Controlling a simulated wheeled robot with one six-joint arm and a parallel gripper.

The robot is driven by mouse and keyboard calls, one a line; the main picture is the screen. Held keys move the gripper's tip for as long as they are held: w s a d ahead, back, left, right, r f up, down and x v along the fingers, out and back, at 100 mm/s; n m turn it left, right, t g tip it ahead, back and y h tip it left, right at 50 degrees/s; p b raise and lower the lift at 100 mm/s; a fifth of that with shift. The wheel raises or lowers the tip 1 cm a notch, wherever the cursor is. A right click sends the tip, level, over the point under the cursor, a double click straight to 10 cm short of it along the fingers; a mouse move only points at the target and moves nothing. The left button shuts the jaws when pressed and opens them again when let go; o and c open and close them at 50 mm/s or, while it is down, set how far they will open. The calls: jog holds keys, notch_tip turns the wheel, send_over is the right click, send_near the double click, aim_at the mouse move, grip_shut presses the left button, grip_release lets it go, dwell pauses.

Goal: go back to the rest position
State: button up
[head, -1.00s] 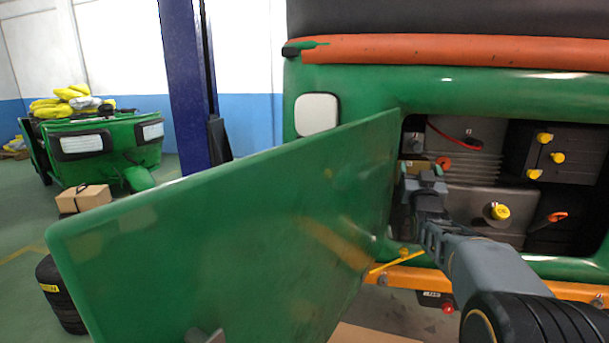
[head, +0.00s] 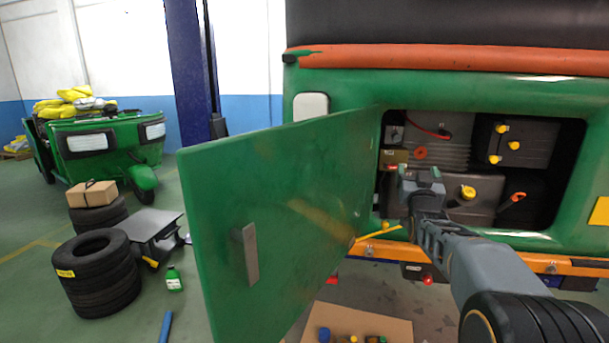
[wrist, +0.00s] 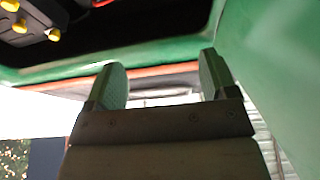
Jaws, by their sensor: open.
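My gripper (head: 420,180) is in front of the open engine bay of the green rickshaw (head: 450,92), just right of the open green door. In the wrist view my gripper (wrist: 162,85) has its two fingers apart with nothing between them. The open green door (head: 290,215) has a grey handle on its face and stands out to the left of the bay. In the bay are yellow caps, a red cable, an orange dipstick-like handle and grey engine parts.
A yellow prop or lever (head: 380,232) sits at the bay's lower left edge. A cardboard sheet (head: 385,325) with bottles lies on the floor below. Stacked tyres (head: 98,285), a box (head: 92,193), a grey stand (head: 145,228) and another green rickshaw (head: 105,145) are at left, with a blue pillar (head: 187,65) behind.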

jog(key=s+a+f+g+y+p, duration=0.1)
jog(key=s+f+g, duration=0.2)
jog(key=f+g, duration=0.35)
jog(key=s+a+f+g+y+p, duration=0.1)
jog(key=s+a+f+g, duration=0.15)
jog(key=f, duration=0.75)
jog(key=s+a+f+n+g+y+p, duration=0.1)
jog(key=s+a+g+p, duration=0.2)
jog(key=s, duration=0.5)
jog(key=s+a+f+g+y+p, duration=0.15)
jog(key=s+g, duration=0.25)
jog(key=s, duration=0.4)
jog(key=s+a+r+n+g+p, duration=0.1)
jog(key=s+a+r+p, duration=0.1)
jog(key=s, duration=0.3)
jog(key=s+a+r+g+p, duration=0.1)
jog(key=s+a+r+p, duration=0.2)
jog(key=s+r+p, duration=0.1)
jog(key=shift+s+r+n, duration=0.2)
jog(key=shift+s+n, duration=0.2)
jog(key=shift+s, duration=0.45)
